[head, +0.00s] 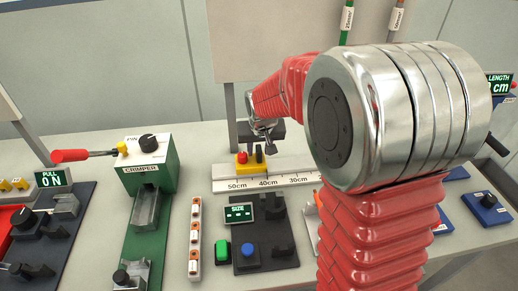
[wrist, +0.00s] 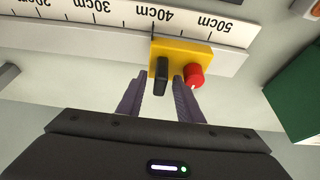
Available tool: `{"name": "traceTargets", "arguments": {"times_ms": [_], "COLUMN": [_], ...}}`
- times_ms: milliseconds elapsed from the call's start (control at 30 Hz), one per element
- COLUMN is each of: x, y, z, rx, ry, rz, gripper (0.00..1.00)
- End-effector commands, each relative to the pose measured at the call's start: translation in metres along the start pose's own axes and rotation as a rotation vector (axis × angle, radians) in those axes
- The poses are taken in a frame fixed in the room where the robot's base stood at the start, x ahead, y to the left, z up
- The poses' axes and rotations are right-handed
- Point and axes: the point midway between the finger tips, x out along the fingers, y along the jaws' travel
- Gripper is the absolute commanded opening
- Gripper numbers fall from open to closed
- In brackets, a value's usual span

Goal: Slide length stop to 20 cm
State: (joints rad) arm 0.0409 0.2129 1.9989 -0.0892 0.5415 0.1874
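The length stop is a yellow block (head: 249,165) with a red button and a black upright handle. It sits on the ruler rail (head: 285,182) close to the 40 cm mark, slightly toward 50 cm. The stop also shows in the wrist view (wrist: 181,52), with its black handle (wrist: 161,75) and red button (wrist: 194,76). My gripper (wrist: 160,92) is open. Its two fingers point at the stop, with the black handle between their tips and the red button by the right finger. I cannot tell whether either finger touches. The 20 cm mark (wrist: 50,3) is partly cut off in the wrist view.
A LENGTH display (head: 499,84) at the right is partly hidden by my arm; its number is hidden. A green crimper (head: 150,165) stands left of the rail. A SIZE panel (head: 262,235) lies in front of it. The rail toward 30 cm looks clear.

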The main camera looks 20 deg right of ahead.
Motion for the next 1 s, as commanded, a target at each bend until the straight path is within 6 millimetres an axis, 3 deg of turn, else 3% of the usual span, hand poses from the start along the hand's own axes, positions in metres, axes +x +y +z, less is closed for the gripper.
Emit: {"name": "traceTargets", "arguments": {"times_ms": [500,1000], "x": [-0.0004,-0.0005], "y": [0.0002,0.0002], "z": [-0.0001,-0.0001], "rx": [0.0,0.0], "ry": [0.0,0.0], "rz": [0.0,0.0], "gripper": [0.0,0.0]}}
